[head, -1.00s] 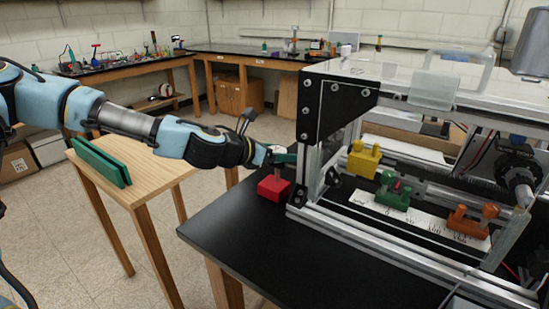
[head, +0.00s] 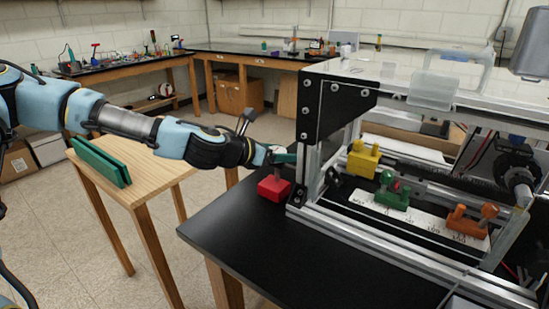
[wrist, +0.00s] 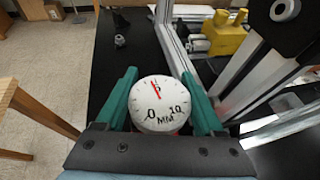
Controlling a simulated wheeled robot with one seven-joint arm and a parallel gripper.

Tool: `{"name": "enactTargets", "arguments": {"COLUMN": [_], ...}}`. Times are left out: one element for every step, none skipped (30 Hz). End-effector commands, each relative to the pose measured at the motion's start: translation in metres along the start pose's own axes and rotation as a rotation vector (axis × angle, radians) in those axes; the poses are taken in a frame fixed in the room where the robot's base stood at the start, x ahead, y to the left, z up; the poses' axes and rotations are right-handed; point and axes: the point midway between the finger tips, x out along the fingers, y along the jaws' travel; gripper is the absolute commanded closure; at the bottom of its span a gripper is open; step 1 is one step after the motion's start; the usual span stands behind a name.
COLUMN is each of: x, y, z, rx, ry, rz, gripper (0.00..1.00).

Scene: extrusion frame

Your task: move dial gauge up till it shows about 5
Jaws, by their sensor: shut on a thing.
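The dial gauge (wrist: 160,104) has a round white face marked 0, 5, 10 and MM. In the wrist view its red needle points up at about the 5, slightly to its left. My gripper (wrist: 158,76) has its green fingers shut on the gauge, one on each side of the face. In the head view my gripper (head: 284,155) is just above a red block (head: 273,188) on the black table. A short stem rises from the block, and the gauge there is mostly hidden by the gripper.
The aluminium extrusion frame (head: 399,264) stands close to the right of my gripper. It holds yellow (head: 363,160), green (head: 392,192) and orange (head: 470,222) clamps over a white scale. A wooden side table (head: 150,176) is at the left. The black table's front (head: 265,240) is clear.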

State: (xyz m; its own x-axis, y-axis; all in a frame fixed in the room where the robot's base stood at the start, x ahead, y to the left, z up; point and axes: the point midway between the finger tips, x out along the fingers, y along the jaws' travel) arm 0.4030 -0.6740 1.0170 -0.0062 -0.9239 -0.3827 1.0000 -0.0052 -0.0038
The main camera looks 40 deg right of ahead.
Motion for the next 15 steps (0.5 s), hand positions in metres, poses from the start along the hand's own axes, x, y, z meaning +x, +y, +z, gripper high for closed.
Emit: {"name": "enactTargets", "arguments": {"x": [0.0002,0.0003,0.0004,0.0005,0.0006,0.0007,0.0006,0.0006,0.0006,0.0006,0.0006,0.0006,0.0006,0.0006,0.0006], "y": [-0.0001,-0.0001,-0.0001,-0.0001,-0.0001,-0.0001,0.0000,0.0000,0.0000,0.0000,0.0000,0.0000,0.0001,0.0001,0.0000], "z": [0.0006,0.0003,-0.0001,-0.0003,-0.0006,-0.0006,-0.0005,-0.0005,-0.0006,-0.0007,-0.0008,-0.0009,-0.0009,-0.0010,-0.0011], "rx": [0.000,0.000,0.000,0.000,0.000,0.000,0.000,0.000,0.000,0.000,0.000,0.000,0.000,0.000,0.000], "ry": [-0.002,-0.002,-0.002,-0.002,-0.002,-0.002,-0.002,-0.002,-0.002,-0.001,-0.001,-0.001,-0.001,-0.001,-0.001], "rz": [0.000,0.000,0.000,0.000,0.000,0.000,0.000,0.000,0.000,0.000,0.000,0.000,0.000,0.000,0.000], "gripper": [1.00,1.00,1.00,1.00,1.00,0.29,0.26,0.22,0.18,0.15,0.11,0.07,0.03,0.00,0.00]}}
